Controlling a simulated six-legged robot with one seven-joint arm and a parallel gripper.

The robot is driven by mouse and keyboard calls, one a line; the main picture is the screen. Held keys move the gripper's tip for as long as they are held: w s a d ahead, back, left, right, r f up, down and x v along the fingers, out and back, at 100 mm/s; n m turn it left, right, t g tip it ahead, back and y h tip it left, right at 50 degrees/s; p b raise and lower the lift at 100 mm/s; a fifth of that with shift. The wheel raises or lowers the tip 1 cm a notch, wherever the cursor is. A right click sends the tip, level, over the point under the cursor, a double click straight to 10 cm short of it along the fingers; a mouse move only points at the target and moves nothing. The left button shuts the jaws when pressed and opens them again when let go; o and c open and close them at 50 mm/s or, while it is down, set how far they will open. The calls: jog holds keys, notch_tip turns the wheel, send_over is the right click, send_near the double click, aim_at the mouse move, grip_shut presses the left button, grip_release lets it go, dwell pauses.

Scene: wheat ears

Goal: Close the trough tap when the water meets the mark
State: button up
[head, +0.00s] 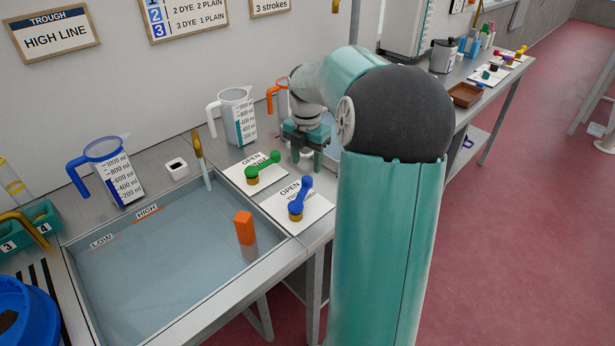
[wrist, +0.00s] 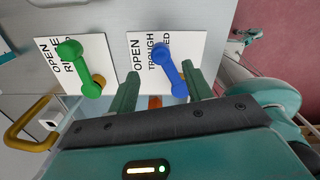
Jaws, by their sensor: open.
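The trough (head: 180,312) holds grey-blue water, with LOW (head: 103,240) and HIGH (head: 146,211) labels on its far wall. An orange float block (head: 244,228) stands at its right side. I cannot tell exactly where the water meets the HIGH line. The trough tap is a blue lever (head: 301,198) on a white card marked OPEN and TROUGH; its knob points to the far side. My gripper (head: 302,160) is open and empty, above the counter beyond the blue lever. In the wrist view, the blue lever (wrist: 169,68) shows between and ahead of my open fingers (wrist: 162,90).
A green lever (head: 263,167) on a rinse card (head: 240,182) sits just left of the blue one. Measuring jugs (head: 236,117) with blue and white handles stand behind. A brass spout (head: 198,145) rises at the trough's far edge. A wall sign (head: 54,36) reads TROUGH HIGH LINE.

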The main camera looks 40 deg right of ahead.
aim_at(307, 178)
notch_tip(307, 178, down, 6)
jog(key=shift+f, duration=0.15)
